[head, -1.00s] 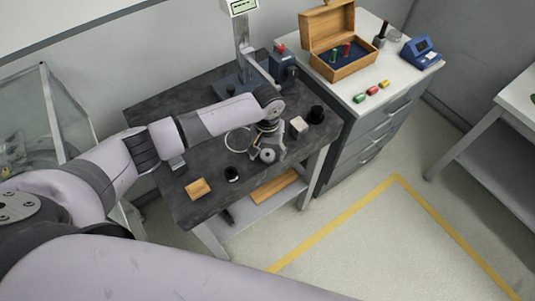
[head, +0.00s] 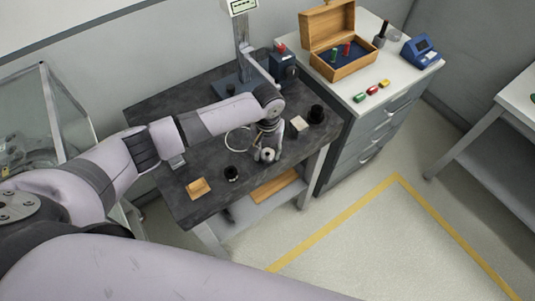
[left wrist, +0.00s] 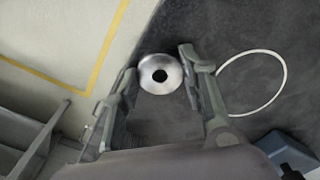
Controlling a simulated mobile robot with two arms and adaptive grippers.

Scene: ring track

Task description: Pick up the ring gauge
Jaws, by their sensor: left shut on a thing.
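The ring gauge is a thick silver metal ring with a dark round hole. It shows in the left wrist view (left wrist: 147,82) between the two fingers and in the head view (head: 267,155) near the dark table's front edge. My left gripper (head: 266,148) reaches down over it and is shut on it, with a finger on either side in the left wrist view (left wrist: 160,70). I cannot tell whether the gauge still touches the table. My right gripper is not in view.
A large thin pale ring (left wrist: 284,73) lies beside the gripper on the dark table (head: 208,202). A drawer cabinet (head: 345,150) is at the right.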

